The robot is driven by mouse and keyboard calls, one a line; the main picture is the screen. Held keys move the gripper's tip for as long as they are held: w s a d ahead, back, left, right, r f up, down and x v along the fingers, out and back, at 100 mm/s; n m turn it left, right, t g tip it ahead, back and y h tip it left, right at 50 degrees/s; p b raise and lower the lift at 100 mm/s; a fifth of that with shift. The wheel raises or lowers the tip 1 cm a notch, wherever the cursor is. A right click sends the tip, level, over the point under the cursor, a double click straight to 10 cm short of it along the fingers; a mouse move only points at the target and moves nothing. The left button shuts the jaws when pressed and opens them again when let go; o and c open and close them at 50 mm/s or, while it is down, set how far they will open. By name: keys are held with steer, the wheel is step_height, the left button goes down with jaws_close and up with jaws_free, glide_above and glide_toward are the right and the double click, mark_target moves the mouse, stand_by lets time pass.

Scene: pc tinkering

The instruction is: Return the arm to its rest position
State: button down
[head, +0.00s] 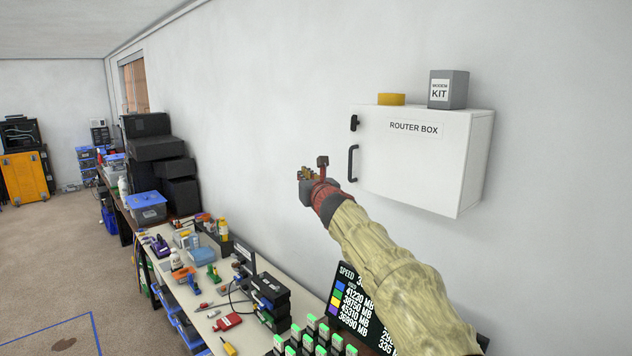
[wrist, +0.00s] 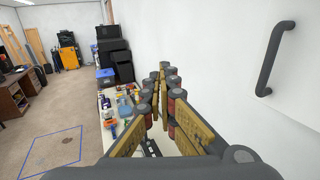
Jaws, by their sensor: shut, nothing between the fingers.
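My gripper (head: 308,174) is at the end of my raised arm, in front of the wall and just left of the white router box (head: 415,160) in the head view. The box is mounted on the wall, and its door looks closed. Its dark handle (head: 352,163) is close to the right of my gripper; the handle also shows at the upper right of the wrist view (wrist: 273,58), apart from the fingers. In the wrist view my gripper's fingers (wrist: 162,90) come together at the tips with nothing held.
A grey modem kit box (head: 448,90) and a yellow roll (head: 391,99) sit on top of the router box. Below, a long workbench (head: 190,300) is crowded with tools and parts. A dark display (head: 350,310) stands under my arm. Open floor (head: 50,260) lies to the left.

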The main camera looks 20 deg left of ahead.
steer(key=s+a+f+n+g+y, duration=0.1)
steer(key=s+a+f+n+g, duration=0.1)
steer(key=s+f+n+g, duration=0.3)
steer(key=s+a+f+n+y, duration=0.1)
steer(key=s+a+f+n, duration=0.1)
steer(key=f+n, duration=0.5)
steer(key=s+d+f+n+g+h, duration=0.1)
steer(key=s+d+f+n+g, duration=0.2)
steer(key=s+d+f+n, duration=0.3)
steer(key=s+d+f+n+h+b, duration=0.3)
steer(key=s+d+f, duration=0.3)
steer(key=s+d, duration=0.7)
steer(key=s+d+f+n+h+b, duration=0.3)
steer(key=s+d, duration=1)
steer(key=d, duration=0.8)
steer(key=s+d+f+n+h+b, duration=0.3)
steer(key=s+d+f, duration=0.6)
steer(key=s+d, duration=0.4)
steer(key=d+n+h, duration=0.1)
steer(key=d+h, duration=0.1)
steer(key=d, duration=0.1)
steer(key=shift+s+d+f+n+g+h, duration=0.2)
steer(key=shift+s+d+n+g+h, duration=0.1)
steer(key=shift+d+g+h, duration=0.1)
